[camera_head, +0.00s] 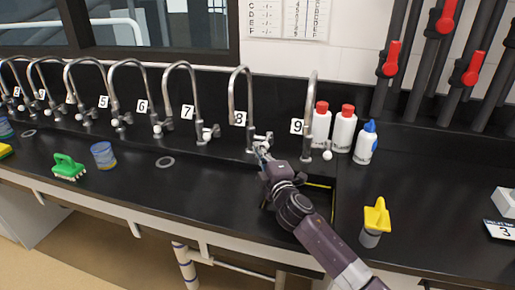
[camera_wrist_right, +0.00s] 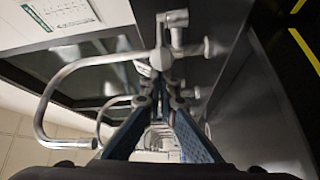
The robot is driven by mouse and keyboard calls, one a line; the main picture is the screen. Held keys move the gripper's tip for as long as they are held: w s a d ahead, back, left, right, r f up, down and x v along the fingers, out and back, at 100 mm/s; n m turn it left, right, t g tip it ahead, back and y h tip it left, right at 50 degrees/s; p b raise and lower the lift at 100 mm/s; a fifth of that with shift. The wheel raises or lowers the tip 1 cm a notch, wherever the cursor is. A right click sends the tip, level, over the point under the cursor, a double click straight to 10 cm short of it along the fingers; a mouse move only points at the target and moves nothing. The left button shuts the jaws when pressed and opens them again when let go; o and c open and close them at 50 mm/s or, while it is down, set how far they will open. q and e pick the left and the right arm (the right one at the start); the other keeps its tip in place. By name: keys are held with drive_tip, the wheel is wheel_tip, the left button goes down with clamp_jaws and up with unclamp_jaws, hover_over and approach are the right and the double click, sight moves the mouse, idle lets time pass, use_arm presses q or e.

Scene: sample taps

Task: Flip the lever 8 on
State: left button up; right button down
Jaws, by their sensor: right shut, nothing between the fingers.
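Tap 8 (camera_head: 233,92) is a tall curved metal tap behind the sink, beside the white label "8" (camera_head: 239,118). Its small lever and valve (camera_head: 267,136) are at its base on the right, partly hidden by my right gripper (camera_head: 262,148). The gripper is shut and empty, with its fingertips close to the lever. In the right wrist view, the blue-sided fingers (camera_wrist_right: 162,88) converge just below a metal tap fitting (camera_wrist_right: 161,58) with a curved spout (camera_wrist_right: 55,90). I cannot tell whether they touch it. My left gripper is not in view.
Tap 7 (camera_head: 197,100) stands to the left and tap 9 (camera_head: 310,110) to the right. Red-capped bottles (camera_head: 343,132) and a blue-capped bottle (camera_head: 365,145) stand behind the counter's right part. A yellow-topped container (camera_head: 373,225) stands right of my arm.

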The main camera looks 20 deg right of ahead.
drive_tip(key=shift+n+y, duration=0.3)
drive_tip(key=shift+y, duration=0.2)
drive_tip(key=shift+s+d+p, duration=0.3)
drive_tip(key=shift+s+d, duration=0.05)
drive_tip(key=shift+d, duration=0.45)
drive_tip(key=shift+s+d+p, duration=0.35)
drive_tip(key=shift+d, duration=0.45)
drive_tip(key=shift+s+d+p, duration=0.3)
drive_tip(key=shift+s+d, duration=0.05)
drive_tip(key=shift+d, duration=0.45)
